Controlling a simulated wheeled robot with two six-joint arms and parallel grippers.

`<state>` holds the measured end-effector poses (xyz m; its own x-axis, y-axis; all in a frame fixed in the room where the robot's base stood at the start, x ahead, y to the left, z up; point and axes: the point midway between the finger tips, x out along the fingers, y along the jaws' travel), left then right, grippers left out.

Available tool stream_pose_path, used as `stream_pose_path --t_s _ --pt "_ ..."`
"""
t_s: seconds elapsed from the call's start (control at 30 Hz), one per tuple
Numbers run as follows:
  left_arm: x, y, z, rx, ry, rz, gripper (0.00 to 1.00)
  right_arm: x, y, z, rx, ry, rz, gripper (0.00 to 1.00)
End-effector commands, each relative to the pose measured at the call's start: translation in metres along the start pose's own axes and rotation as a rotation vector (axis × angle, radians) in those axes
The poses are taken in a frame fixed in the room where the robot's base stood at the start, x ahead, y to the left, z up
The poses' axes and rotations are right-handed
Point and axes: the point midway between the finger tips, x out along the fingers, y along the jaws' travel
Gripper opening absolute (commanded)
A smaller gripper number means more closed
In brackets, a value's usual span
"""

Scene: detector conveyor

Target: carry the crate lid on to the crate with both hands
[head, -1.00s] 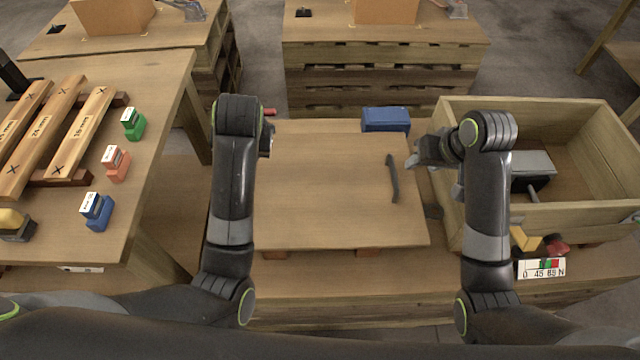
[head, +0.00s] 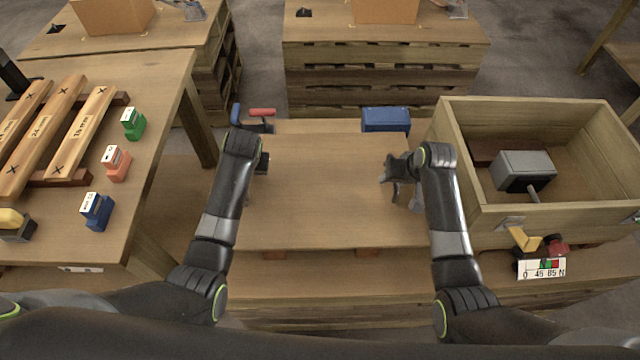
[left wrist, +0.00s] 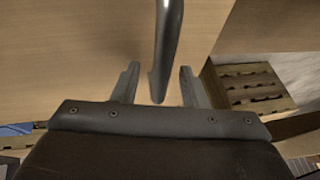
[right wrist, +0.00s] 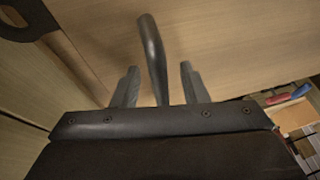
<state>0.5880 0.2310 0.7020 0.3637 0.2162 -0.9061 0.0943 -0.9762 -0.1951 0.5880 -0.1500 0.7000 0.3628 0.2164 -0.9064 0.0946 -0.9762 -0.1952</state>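The crate lid (head: 320,190) is a flat wooden panel lying in the middle of the head view, left of the open wooden crate (head: 560,215). My left gripper (left wrist: 158,82) is at the lid's left side, open, with a dark bar handle (left wrist: 168,40) between its fingers. My right gripper (right wrist: 158,82) is at the lid's right side, open, with the other dark handle (right wrist: 152,50) between its fingers. Clear gaps show beside both handles. In the head view, my arms mostly hide the handles.
A grey box-shaped device (head: 523,170) sits inside the crate. A blue box (head: 385,119) stands by the lid's far edge. Red (head: 262,112) and blue handles lie beyond its far left corner. A table (head: 150,90) stands at left, and yellow and red items lie before the crate.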

Motion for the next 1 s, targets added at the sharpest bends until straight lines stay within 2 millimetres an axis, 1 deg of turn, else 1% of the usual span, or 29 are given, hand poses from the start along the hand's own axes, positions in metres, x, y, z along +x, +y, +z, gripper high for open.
stream_pose_path --t_s 0.1,0.37,0.67,0.7,1.0 --pt "0.0033 -0.0001 0.0002 0.0 -0.001 0.0 0.4 0.0033 -0.0001 0.0 0.0 0.0 0.0 0.4" --pt "0.0036 -0.0001 0.0002 -0.001 -0.001 0.0 0.4 0.0035 -0.0001 0.0 0.0 0.0 0.0 0.4" --pt "0.0034 -0.0001 0.0002 0.0 -0.001 0.0 0.02 0.0033 0.0 0.0 0.0 0.0 0.0 0.02" --pt "0.0034 -0.0001 0.0002 0.0 -0.001 0.0 0.0 0.0033 0.0 0.0 0.0 0.0 0.0 0.0" --pt "0.0033 0.0 0.0003 0.0 -0.001 0.0 0.0 0.0032 0.0 0.0 0.0 0.0 0.0 0.0"
